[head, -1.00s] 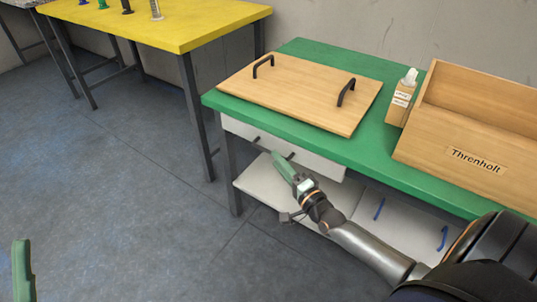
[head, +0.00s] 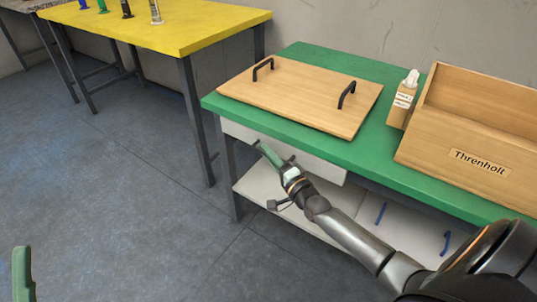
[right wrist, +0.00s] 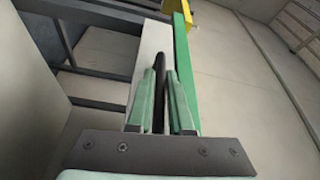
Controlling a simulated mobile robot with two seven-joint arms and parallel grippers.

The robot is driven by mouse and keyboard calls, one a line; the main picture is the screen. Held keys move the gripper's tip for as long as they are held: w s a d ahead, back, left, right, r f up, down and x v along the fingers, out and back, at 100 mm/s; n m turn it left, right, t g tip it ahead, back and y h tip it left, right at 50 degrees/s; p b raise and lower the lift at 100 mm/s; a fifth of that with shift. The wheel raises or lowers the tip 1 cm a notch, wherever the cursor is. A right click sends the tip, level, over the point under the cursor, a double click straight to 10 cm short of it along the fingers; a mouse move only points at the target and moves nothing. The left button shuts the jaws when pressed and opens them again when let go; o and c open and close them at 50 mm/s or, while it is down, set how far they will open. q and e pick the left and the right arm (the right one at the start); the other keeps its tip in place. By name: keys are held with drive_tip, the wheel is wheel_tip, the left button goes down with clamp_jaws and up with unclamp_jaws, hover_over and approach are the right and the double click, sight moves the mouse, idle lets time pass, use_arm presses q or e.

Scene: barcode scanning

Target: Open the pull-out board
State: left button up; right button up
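The white front of the pull-out board (head: 318,168) sits under the green table top, and it looks pushed in. Its black handle (right wrist: 159,72) shows in the right wrist view; in the head view my gripper mostly hides it. My right gripper (head: 266,150) is at this front. In the right wrist view its green fingers (right wrist: 162,95) stand close on both sides of the black handle bar and look shut on it. Of my left gripper, only one green finger (head: 22,272) shows at the lower left edge, away from the table.
On the green table (head: 300,135) lie a wooden board with two black handles (head: 300,95), a small labelled holder (head: 402,105) and a wooden box marked Threnholt (head: 470,160). A white lower shelf (head: 265,190) is below. A yellow table (head: 190,30) stands left; the floor in front is clear.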

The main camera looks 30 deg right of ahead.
clamp_jaws()
idle(1.0)
